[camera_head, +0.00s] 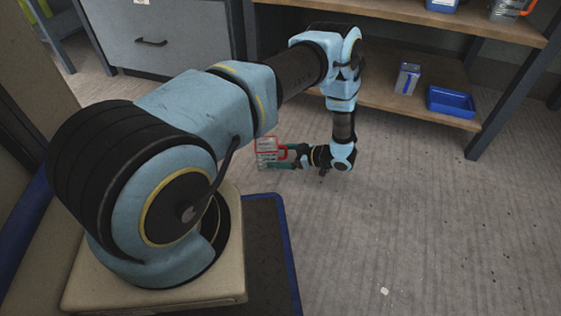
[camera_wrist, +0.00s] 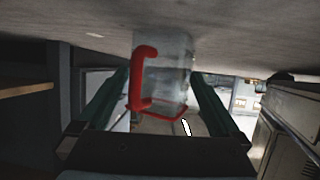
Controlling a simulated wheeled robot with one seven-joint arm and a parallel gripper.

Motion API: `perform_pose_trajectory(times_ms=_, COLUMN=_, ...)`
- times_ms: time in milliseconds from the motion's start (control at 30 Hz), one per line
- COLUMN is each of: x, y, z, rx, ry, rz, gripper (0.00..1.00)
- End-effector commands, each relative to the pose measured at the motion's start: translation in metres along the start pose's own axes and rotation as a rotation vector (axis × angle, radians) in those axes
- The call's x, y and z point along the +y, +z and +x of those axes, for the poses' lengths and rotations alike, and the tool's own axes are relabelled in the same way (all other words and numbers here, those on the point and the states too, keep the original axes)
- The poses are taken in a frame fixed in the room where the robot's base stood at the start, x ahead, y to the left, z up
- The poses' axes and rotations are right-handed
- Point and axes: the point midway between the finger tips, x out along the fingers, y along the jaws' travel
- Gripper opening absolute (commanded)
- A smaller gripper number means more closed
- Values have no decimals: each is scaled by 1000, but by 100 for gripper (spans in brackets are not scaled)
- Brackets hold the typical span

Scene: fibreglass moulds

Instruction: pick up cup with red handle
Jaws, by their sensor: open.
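The cup with the red handle (camera_head: 267,147) is a clear or greyish vessel with a red rim, low over the grey floor by the end of my arm. It also shows in the wrist view (camera_wrist: 172,72), which looks upside down, with its base end at the floor. My gripper (camera_wrist: 160,80) is open, with one green finger on each side of the cup. The red handle points back toward the gripper's palm. Gaps show between fingers and cup. In the head view my gripper (camera_head: 280,163) partly hides the cup's lower side.
A wooden shelf unit (camera_head: 385,97) at the back holds a blue tray (camera_head: 451,101) and a blue-and-grey box (camera_head: 407,78). A grey drawer cabinet (camera_head: 160,38) stands at the back left. The floor (camera_head: 420,220) to the right is mostly clear.

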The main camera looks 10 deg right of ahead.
Motion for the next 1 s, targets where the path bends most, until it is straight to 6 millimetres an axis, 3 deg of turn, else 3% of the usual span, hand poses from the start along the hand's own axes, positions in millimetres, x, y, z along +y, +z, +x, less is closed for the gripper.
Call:
perform_pose_trajectory(times_ms=133, x=0, y=-1, z=0, rx=0, ry=0, rz=0, gripper=99)
perform_pose_trajectory(times_ms=1000, x=0, y=-1, z=-1, rx=1, ry=0, rz=1, gripper=1)
